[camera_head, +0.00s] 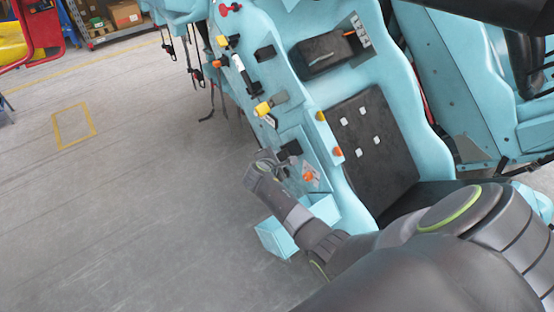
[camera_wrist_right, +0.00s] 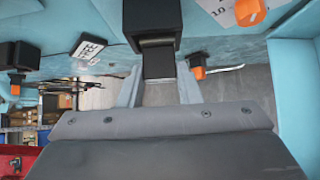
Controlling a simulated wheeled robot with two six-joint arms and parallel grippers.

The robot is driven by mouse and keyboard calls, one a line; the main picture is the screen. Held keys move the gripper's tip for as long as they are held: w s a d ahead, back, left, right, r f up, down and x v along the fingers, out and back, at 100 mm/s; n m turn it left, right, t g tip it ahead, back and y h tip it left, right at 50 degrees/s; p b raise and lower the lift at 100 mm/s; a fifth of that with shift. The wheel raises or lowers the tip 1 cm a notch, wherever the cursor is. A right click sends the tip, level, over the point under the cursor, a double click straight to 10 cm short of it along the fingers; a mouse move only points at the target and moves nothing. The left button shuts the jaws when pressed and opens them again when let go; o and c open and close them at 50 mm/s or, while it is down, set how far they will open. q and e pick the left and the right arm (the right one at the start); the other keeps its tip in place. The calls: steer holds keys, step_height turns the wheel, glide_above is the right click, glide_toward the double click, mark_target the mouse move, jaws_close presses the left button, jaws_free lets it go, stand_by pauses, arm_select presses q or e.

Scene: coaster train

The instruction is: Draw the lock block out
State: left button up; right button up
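A black block, which looks like the lock block (camera_wrist_right: 153,17), sits against the light-blue train side at the top of the right wrist view. A narrower dark part (camera_wrist_right: 158,64) extends from it toward my right gripper (camera_wrist_right: 160,72). The two grey fingers stand apart, one on each side of this part. I cannot tell whether they touch it. In the head view my right gripper (camera_head: 277,160) is beside a dark block (camera_head: 291,148) on the train's side panel. The fingers are hardly visible there. My left gripper is not in view.
Orange knobs (camera_head: 308,176) and yellow-ended handles (camera_head: 263,108) stick out from the panel nearby. A black seat pad (camera_head: 372,150) lies right of it. The grey floor (camera_head: 120,200) at left is clear.

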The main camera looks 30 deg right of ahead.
steer(key=shift+c, duration=1.1)
steer(key=o, duration=0.4)
steer(key=c, duration=0.5)
steer(key=shift+s+a, duration=0.2)
steer(key=shift+a, duration=2.95)
steer(key=shift+s+a, duration=0.15)
steer(key=shift+a, duration=1.35)
steer(key=shift+s+a, duration=0.1)
steer(key=shift+a, duration=1.4)
